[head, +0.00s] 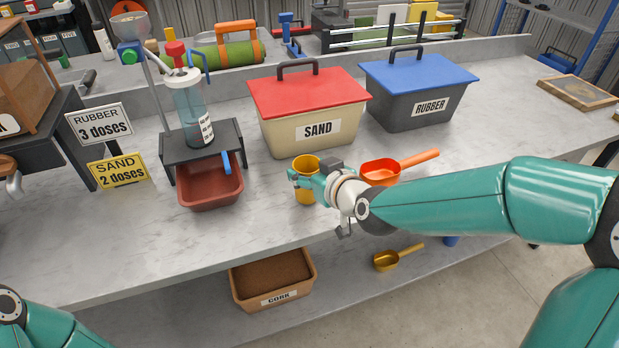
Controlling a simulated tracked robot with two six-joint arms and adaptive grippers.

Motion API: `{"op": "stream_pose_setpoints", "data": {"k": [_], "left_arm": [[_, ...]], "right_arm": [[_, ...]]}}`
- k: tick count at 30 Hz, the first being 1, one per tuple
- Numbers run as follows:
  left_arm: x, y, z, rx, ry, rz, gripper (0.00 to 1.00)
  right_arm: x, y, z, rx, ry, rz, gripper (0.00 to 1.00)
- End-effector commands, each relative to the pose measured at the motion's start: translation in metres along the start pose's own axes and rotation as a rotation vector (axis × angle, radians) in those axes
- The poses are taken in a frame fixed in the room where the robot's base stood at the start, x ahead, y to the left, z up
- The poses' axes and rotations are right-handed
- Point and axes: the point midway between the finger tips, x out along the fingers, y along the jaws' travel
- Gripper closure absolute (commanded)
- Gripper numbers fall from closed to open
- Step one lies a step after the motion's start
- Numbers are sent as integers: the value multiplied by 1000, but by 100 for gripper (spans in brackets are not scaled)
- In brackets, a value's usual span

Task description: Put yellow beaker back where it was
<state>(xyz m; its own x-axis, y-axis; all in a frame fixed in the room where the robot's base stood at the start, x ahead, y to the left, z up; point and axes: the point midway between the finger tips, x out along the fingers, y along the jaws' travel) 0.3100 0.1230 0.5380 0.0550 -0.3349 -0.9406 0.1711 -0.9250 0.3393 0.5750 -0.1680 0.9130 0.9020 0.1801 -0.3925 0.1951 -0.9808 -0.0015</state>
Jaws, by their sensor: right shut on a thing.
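The yellow beaker (307,165) stands upright at the bench, in front of the box labelled SAND. My right gripper (305,183) is shut on the beaker from its right side, and its fingers hide part of the beaker's middle. I cannot tell whether the beaker's base touches the bench top. My left arm shows only at the lower left corner, and its gripper is out of view.
An orange scoop (381,172) lies right of the beaker, partly behind my right arm. The SAND box (290,127) and RUBBER box (400,106) stand behind. A red-brown tray (209,190) sits left, under a dispenser stand (205,148). Bare bench (120,240) lies front left.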

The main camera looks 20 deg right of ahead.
Motion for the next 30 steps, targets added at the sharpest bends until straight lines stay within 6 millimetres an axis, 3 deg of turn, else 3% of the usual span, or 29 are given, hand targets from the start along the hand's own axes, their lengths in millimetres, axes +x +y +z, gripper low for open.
{"op": "stream_pose_setpoints", "data": {"k": [13, 14, 18, 30], "left_arm": [[6, -2, 0, 0, 0, 0, 60], [5, -2, 0, 0, 0, 0, 60], [4, -2, 0, 0, 0, 0, 60], [1, 0, 0, 0, 0, 0, 60]], "right_arm": [[4, 0, 10, 0, 3, 1, 78], [4, 0, 9, 0, 2, 0, 37], [4, 0, 9, 0, 1, 0, 15], [2, 1, 5, 1, 1, 1, 15]]}}
